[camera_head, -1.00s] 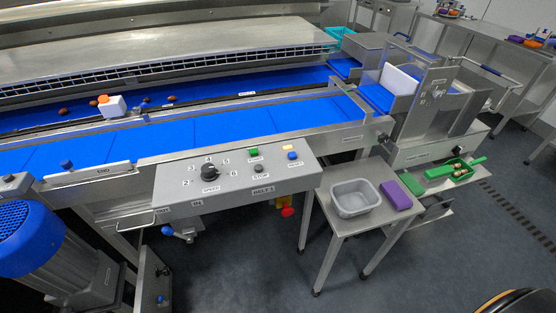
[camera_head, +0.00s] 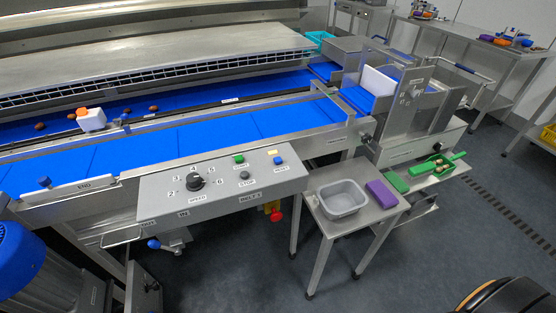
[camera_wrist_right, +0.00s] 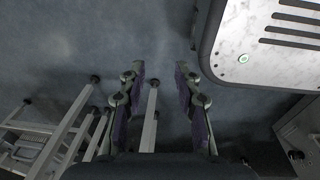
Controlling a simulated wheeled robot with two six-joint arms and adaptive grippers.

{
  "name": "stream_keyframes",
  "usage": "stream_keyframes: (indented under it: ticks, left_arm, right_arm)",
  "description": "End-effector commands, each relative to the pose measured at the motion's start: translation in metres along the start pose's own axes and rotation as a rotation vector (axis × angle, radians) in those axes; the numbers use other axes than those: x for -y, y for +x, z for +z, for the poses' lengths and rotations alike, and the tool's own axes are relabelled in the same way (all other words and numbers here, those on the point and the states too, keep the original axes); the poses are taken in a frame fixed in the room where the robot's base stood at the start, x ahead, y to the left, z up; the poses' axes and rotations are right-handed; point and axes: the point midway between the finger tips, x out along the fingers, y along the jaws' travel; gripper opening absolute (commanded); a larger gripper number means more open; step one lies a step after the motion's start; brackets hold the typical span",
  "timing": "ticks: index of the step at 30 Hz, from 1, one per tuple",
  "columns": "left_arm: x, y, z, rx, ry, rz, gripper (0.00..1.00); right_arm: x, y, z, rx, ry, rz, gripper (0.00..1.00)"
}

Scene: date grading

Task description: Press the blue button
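The blue button (camera_head: 278,160) is on the right end of the grey control panel (camera_head: 225,188), below a small yellow label. A green button (camera_head: 239,159), a dark stop button (camera_head: 244,175) and a black speed knob (camera_head: 195,182) share the panel. My right gripper (camera_wrist_right: 160,75) shows in the right wrist view, with its two fingers apart and nothing between them, above the dark floor. The blue button is not in that view. Neither gripper shows in the head view, and nothing touches the button.
A red emergency knob (camera_head: 276,214) hangs under the panel. A small steel table (camera_head: 325,229) with a grey bin (camera_head: 343,198) and purple block (camera_head: 381,194) stands right of it. The blue belt (camera_head: 220,140) runs behind. A blue motor (camera_head: 18,255) is at lower left.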

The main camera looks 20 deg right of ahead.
Motion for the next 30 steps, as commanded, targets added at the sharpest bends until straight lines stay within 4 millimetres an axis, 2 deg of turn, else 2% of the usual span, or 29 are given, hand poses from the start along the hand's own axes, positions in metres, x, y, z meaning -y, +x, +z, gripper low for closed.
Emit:
stream_keyframes:
  ticks: [1, 6, 30]
  left_arm:
    - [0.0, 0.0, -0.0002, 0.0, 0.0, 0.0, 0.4]
    - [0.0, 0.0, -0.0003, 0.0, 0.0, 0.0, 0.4]
    - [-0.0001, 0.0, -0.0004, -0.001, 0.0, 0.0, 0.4]
  right_arm:
    - [-0.0001, 0.0, 0.0, 0.0, 0.0, 0.0, 0.22]
    - [-0.0001, 0.0, 0.0, 0.0, 0.0, 0.0, 0.0]
    - [-0.0004, 0.0, -0.0003, 0.0, 0.0, 0.0, 0.0]
